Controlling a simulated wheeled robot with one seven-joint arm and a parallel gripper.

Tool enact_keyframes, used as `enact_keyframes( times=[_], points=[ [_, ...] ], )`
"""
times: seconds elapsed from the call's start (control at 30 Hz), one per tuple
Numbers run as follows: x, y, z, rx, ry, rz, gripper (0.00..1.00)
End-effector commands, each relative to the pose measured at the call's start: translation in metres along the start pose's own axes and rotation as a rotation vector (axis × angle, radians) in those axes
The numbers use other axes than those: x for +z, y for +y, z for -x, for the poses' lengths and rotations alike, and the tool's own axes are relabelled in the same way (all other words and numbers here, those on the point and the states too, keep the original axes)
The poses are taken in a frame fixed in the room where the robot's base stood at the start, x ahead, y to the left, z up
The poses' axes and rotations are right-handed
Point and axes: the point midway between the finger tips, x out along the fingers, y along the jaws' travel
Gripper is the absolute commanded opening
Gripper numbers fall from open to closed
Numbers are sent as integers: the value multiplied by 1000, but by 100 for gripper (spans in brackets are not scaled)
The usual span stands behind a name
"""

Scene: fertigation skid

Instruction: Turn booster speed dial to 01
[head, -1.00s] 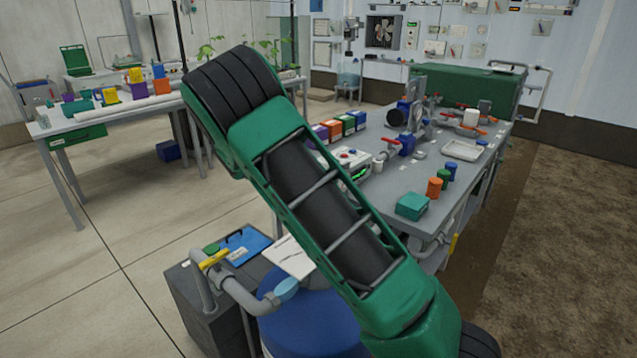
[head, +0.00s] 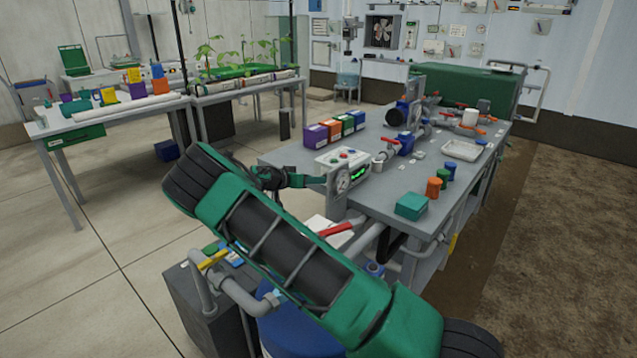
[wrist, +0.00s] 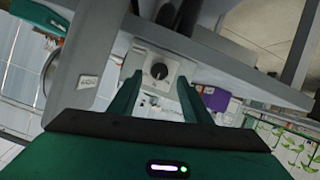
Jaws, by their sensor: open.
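The dial, a round black knob with a pale pointer mark (wrist: 159,71), sits on a light square plate (wrist: 172,83) in the wrist view. I take it to be the booster speed dial; its scale is too small to read. My gripper (wrist: 160,84) is open, with its two green fingers on either side of the dial in the picture. The fingers look short of the knob, and I see no contact. In the head view my gripper (head: 306,180) is by the near left edge of the bench, beside a grey upright plate with a round gauge (head: 343,181). The dial cannot be made out there.
The grey bench (head: 400,188) carries a white control box (head: 342,158), several coloured boxes (head: 336,128), pipes and a teal box (head: 411,206). Floor at left is open.

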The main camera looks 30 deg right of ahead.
Motion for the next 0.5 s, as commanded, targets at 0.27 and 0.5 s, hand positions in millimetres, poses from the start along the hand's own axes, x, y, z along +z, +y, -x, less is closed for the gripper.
enact_keyframes(
  times=[0.27,0.5],
  points=[
    [0,0,-38,0,0,-1,44],
    [0,-1,-47,-2,0,0,44]
  ],
)
